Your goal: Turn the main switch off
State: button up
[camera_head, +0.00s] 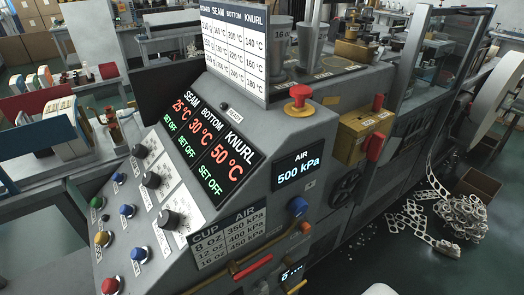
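A yellow box (364,137) with small pale labels is fixed to the right side of the grey machine, and its labels are too small to read. I cannot tell for certain which part is the main switch. The temperature display (214,145) is lit with 25, 30 and 50 °C, each with SET OFF below. The air display (301,172) is lit at 500 kPa. My gripper is not in view.
A red mushroom button (299,98) sits on the machine's upper ledge. Black dials, including a large one (171,219), and coloured buttons fill the sloped panel. A black handwheel (345,188) is below the yellow box. Scrap webbing (452,217) lies on the floor at right.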

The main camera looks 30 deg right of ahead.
aim_at(372, 145)
jog(key=z, duration=1)
